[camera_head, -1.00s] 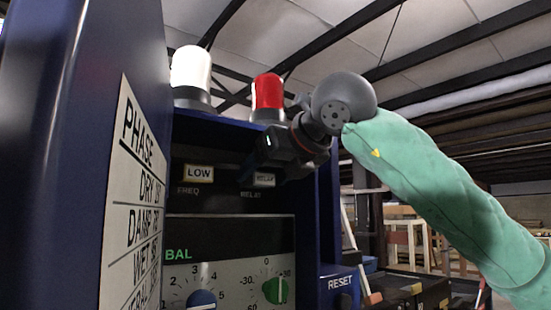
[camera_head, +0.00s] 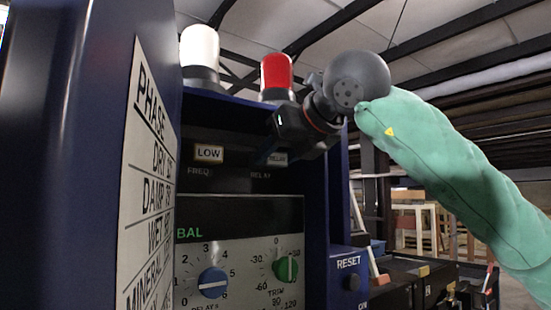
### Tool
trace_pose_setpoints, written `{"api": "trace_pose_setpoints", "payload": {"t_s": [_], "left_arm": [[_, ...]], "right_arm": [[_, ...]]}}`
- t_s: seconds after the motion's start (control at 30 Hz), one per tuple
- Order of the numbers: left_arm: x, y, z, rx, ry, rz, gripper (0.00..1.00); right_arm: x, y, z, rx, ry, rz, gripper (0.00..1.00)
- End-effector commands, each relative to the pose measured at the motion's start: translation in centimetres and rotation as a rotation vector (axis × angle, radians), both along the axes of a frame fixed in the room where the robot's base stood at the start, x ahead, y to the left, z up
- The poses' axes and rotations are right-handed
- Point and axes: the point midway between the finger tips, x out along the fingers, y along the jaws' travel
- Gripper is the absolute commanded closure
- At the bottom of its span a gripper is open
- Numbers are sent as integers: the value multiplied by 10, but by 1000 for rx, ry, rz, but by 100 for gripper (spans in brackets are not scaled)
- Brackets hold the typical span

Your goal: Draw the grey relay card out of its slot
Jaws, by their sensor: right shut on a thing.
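The grey relay card (camera_head: 277,159) shows a small pale label reading RELAY in the upper recess of the blue cabinet, above the printed word RELAY. Most of the card is dark or hidden behind my right gripper. My right gripper (camera_head: 281,143) comes in from the upper right and is shut on the card at its label. I cannot tell how far the card is out of its slot. My left gripper is not in view.
A card labelled LOW (camera_head: 208,153) sits to the left in the same recess. A white lamp (camera_head: 200,47) and a red lamp (camera_head: 277,72) stand on the cabinet top. Below are a blue knob (camera_head: 213,283), a green knob (camera_head: 286,269) and a RESET box (camera_head: 347,264).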

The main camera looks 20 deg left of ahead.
Motion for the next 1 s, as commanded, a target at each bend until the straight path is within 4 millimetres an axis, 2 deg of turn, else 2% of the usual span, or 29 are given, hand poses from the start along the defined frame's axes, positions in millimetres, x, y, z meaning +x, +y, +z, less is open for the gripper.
{"api": "trace_pose_setpoints", "payload": {"t_s": [1.0], "left_arm": [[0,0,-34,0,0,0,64]], "right_arm": [[-31,-39,-1,0,-1,0,79]]}}
